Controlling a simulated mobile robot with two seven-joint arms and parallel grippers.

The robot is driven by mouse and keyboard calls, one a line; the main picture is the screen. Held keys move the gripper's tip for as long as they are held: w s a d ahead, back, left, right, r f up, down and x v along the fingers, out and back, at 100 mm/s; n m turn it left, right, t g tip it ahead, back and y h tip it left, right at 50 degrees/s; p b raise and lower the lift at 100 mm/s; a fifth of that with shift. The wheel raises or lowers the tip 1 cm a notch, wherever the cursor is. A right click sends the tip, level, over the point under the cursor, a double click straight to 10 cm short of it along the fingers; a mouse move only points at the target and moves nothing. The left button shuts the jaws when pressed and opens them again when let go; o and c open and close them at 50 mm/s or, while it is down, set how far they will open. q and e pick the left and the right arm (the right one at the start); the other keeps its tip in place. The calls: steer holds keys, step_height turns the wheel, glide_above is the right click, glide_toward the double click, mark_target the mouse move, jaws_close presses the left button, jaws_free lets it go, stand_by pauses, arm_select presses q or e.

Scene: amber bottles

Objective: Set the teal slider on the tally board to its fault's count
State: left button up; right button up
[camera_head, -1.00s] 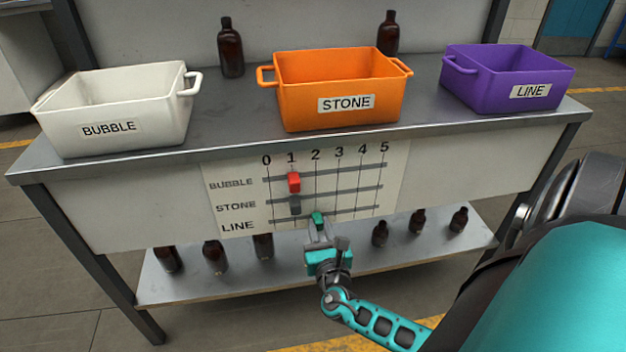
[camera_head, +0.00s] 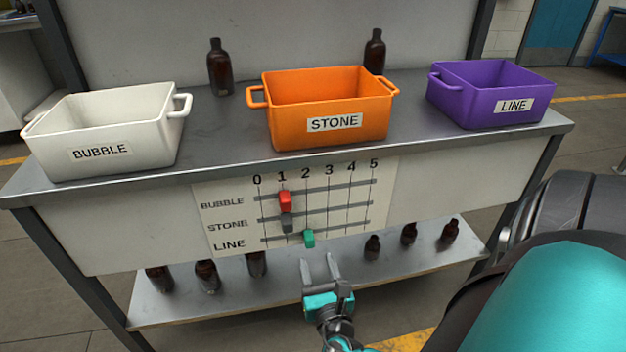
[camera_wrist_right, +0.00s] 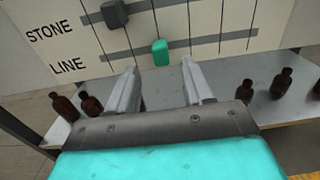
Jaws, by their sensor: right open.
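The tally board (camera_head: 352,216) on the bench front has rows BUBBLE, STONE and LINE under numbers 0 to 5. The teal slider (camera_head: 309,238) is on the LINE row at the 2 line; it also shows in the right wrist view (camera_wrist_right: 160,53). The red slider (camera_head: 285,200) is at 1 on the BUBBLE row, and the grey slider (camera_head: 287,222) is at 1 on the STONE row. My right gripper (camera_head: 319,258) is open and empty, just below and apart from the teal slider. My left gripper is not in view.
On the bench top stand the white BUBBLE bin (camera_head: 105,165), orange STONE bin (camera_head: 330,138) and purple LINE bin (camera_head: 480,113). Amber bottles stand behind them (camera_head: 220,68) (camera_head: 375,52). The lower shelf (camera_head: 185,310) holds several bottles to either side of my gripper.

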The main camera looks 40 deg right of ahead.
steer(key=v, duration=0.6)
steer(key=shift+s+p, duration=0.3)
steer(key=shift+a, duration=0.15)
